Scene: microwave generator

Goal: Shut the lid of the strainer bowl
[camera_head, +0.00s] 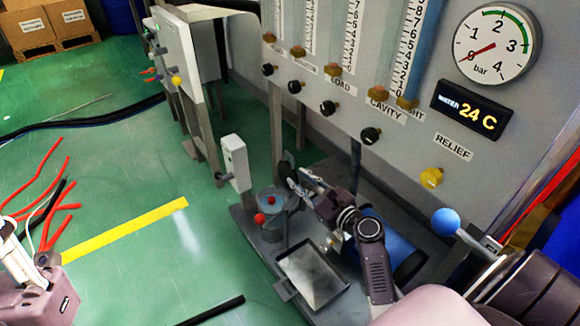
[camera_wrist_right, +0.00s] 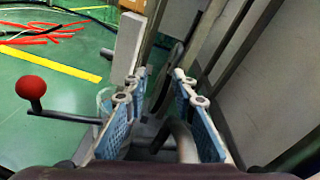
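The strainer bowl (camera_head: 272,203) is a small glassy cup on the grey skid, partly hidden by my right gripper in the head view. In the right wrist view its clear rim (camera_wrist_right: 104,100) shows behind the left finger. A dark round disc (camera_wrist_right: 160,92), seen nearly edge-on, stands upright beyond the fingers and looks like the raised lid. My right gripper (camera_head: 298,182) is beside the bowl. In the wrist view the blue-padded fingers (camera_wrist_right: 163,115) are wide apart with nothing clearly held. Only part of my left arm shows at the lower left; its fingertips are not visible.
A red ball handle (camera_wrist_right: 31,88) on a rod sticks out near the bowl. A metal tray (camera_head: 312,276) lies in front, and a blue cylinder (camera_head: 385,238) lies behind my right arm. The gauge panel (camera_head: 310,85) rises behind.

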